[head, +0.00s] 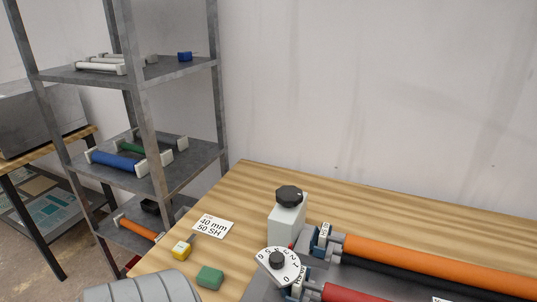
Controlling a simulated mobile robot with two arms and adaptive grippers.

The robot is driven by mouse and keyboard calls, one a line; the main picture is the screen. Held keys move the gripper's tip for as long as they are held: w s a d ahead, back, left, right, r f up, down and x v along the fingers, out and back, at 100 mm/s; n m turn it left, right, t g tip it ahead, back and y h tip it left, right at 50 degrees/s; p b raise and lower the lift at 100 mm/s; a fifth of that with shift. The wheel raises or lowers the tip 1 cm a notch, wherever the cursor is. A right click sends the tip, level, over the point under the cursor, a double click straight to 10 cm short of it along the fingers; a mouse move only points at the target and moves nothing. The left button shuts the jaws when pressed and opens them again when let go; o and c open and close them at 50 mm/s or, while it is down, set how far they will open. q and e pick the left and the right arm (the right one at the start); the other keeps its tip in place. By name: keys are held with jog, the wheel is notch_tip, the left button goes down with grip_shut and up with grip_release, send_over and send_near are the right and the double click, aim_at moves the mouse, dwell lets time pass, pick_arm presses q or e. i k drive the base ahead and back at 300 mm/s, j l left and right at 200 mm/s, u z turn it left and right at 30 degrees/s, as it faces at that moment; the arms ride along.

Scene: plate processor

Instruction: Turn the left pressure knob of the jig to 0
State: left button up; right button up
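The jig (262,291) stands on the wooden table at the lower right, partly cut off by the picture's edge. At its left end is a white numbered dial (290,267) with a dark knob (277,259) at its centre; the setting is too small to read surely. Behind it, a black lobed knob (289,194) sits on top of a pale block (287,221). I cannot tell from the picture which of these is the left pressure knob. An orange roller (430,262) and a red roller (350,293) run rightward from the jig's end. Neither gripper is in view.
On the wooden table (250,180) lie a label card (213,226), a yellow block (181,249) and a green block (209,277), left of the jig. A metal shelf (190,160) holding rollers stands at the left. The table behind the jig is clear up to the wall.

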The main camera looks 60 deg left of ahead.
aim_at(281, 264)
jog(key=u, duration=1.55)
